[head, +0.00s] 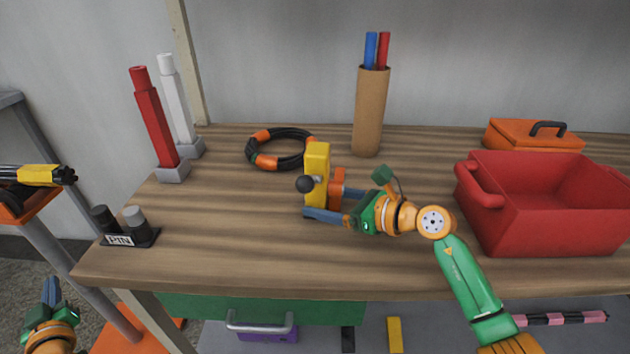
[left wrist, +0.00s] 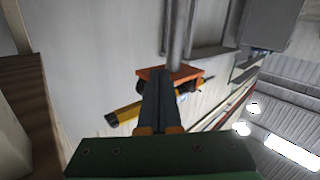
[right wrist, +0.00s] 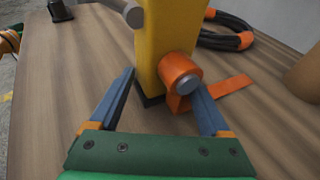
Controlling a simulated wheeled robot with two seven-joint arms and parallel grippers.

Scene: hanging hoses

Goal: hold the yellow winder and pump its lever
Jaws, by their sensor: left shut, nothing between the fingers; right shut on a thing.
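The yellow winder (head: 317,160) stands upright near the middle of the wooden table. I cannot tell which part is the lever. My right gripper (head: 328,203) is shut on the winder low down, one finger on each side. My left gripper (head: 50,292) is shut and empty, off the table at lower left.
A black and orange hose coil (head: 281,149) lies behind the winder. A cardboard tube (head: 369,112) with blue and red rods stands behind. A red bin (head: 545,205) is at right. The table's front middle is clear.

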